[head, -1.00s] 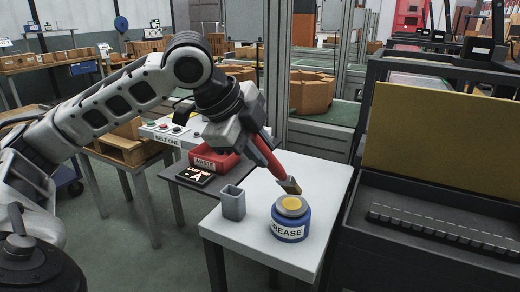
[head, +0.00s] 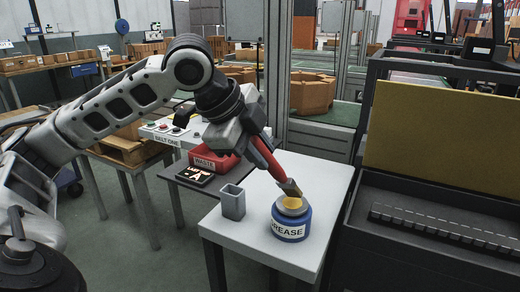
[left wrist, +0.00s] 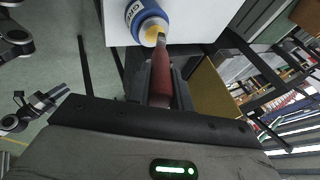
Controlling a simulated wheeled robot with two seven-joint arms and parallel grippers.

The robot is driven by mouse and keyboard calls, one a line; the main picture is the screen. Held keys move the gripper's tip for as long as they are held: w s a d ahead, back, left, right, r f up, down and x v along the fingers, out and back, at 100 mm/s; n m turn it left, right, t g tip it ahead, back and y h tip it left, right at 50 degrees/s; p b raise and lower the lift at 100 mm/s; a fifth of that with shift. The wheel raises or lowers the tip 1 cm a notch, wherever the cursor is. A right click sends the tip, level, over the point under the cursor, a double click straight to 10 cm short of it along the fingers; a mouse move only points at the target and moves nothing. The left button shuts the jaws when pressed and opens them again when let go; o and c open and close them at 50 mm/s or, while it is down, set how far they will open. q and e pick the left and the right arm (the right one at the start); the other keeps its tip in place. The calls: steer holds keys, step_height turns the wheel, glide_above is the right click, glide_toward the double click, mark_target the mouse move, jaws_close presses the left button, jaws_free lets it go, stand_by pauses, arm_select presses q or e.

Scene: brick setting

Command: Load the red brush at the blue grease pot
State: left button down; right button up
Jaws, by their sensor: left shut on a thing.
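The blue grease pot (head: 290,230) stands upright and open on the white table, with yellow grease showing in its mouth. It also shows in the left wrist view (left wrist: 141,14). My left gripper (head: 246,143) is shut on the handle of the red brush (head: 265,161), which slants down to the right. The brush tip is right at the pot's mouth and overlaps it; I cannot tell whether the bristles touch the grease. In the left wrist view the red handle (left wrist: 161,78) sits between the fingers (left wrist: 161,88). My right gripper is not seen.
A grey square cup (head: 233,203) stands on the white table (head: 255,245) left of the pot. Behind it are a red waste bin (head: 212,161) and a button panel (head: 172,132). A dark machine with a yellow panel (head: 425,125) stands close on the right.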

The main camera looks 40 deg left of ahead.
mark_target(260, 137)
arm_select(q)
steer(key=shift+f+b, duration=0.55)
steer(key=shift+f, duration=0.25)
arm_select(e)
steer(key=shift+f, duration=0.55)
arm_select(q)
steer(key=shift+s+f, duration=0.1)
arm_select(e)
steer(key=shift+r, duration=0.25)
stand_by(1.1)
